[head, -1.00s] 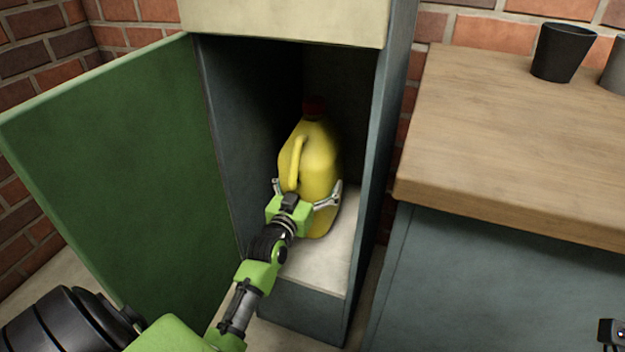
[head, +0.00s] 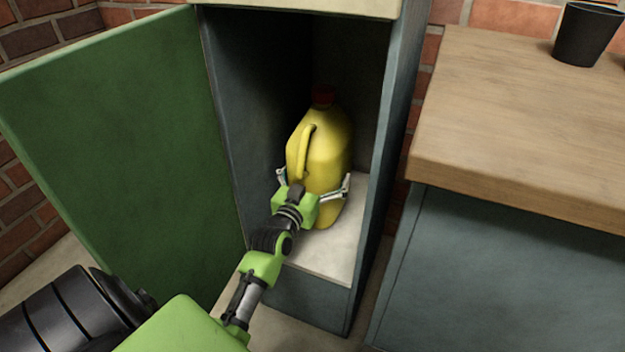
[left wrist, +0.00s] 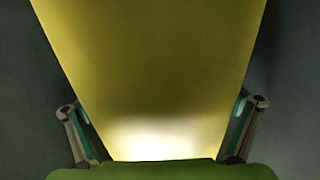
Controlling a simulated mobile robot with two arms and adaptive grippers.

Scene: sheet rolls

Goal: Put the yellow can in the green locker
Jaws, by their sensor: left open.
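The yellow can (head: 328,150), a jug with a handle and a red cap, stands upright on the pale floor of the locker (head: 340,258), whose green door (head: 120,140) is swung open to the left. My left gripper (head: 312,188) is inside the locker at the can's lower front. Its fingers are spread, one on each side of the can. In the left wrist view the can (left wrist: 155,75) fills the middle, and dark gaps show between it and the open fingers. My right gripper is not in view.
A wooden-topped counter (head: 530,130) with a dark cup (head: 588,35) stands to the right of the locker. The locker's right wall (head: 385,150) is close to the can. A brick wall (head: 500,50) is behind.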

